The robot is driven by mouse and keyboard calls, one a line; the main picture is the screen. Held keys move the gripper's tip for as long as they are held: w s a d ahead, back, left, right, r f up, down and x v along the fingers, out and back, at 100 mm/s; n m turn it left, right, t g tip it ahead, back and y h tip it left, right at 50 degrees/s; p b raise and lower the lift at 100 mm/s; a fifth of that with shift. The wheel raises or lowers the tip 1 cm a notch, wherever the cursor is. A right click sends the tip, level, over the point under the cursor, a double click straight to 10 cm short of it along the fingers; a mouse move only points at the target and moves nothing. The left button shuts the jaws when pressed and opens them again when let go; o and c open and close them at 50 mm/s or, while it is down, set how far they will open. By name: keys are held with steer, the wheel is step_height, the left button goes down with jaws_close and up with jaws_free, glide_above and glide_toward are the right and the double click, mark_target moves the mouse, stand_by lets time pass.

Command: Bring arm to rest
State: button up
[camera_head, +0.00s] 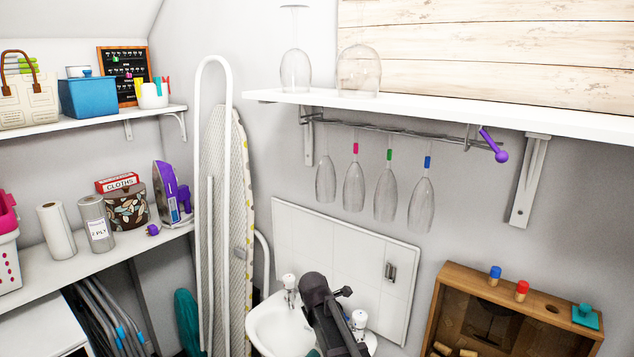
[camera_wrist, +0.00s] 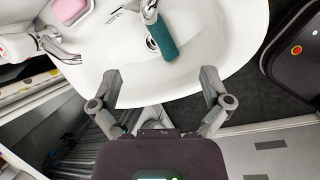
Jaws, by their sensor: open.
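My gripper (camera_wrist: 160,78) is open and empty, its two fingers spread wide over the white sink (camera_wrist: 225,65) in the wrist view. A teal cylinder (camera_wrist: 168,42) lies in the basin beyond the fingertips, beside the tap, and neither finger touches it. In the head view my dark arm end stands in front of the sink (camera_head: 262,325) at the bottom centre and hides part of the basin. The fingertips cannot be made out there.
A wooden cabinet (camera_head: 440,300) stands right of the sink. A wall shelf (camera_head: 430,101) with glasses hanging below is above it. An ironing board (camera_head: 222,180) leans at the left. Pink soap (camera_wrist: 68,10) sits on the sink's edge. Open air lies between sink and shelf.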

steer(key=s+d+f+m+g+y, duration=0.1)
steer(key=s+d+m+g, duration=0.2)
steer(key=s+d+m, duration=1.3)
steer(key=s+m, duration=0.3)
steer(key=m, duration=0.4)
steer(key=shift+s+g, duration=0.3)
steer(key=shift+g, duration=0.1)
steer(key=shift+w, duration=0.1)
step_height(320, 180, up, 10)
steer(key=r+n+p, duration=0.1)
steer(key=p, duration=1)
glide_above(360, 314)
steer(key=shift+f, duration=0.3)
steer(key=shift+f+b, duration=0.15)
steer(key=shift+b, duration=0.25)
step_height(360, 314, down, 13)
steer(key=b, duration=1.3)
steer(key=shift+f, duration=0.2)
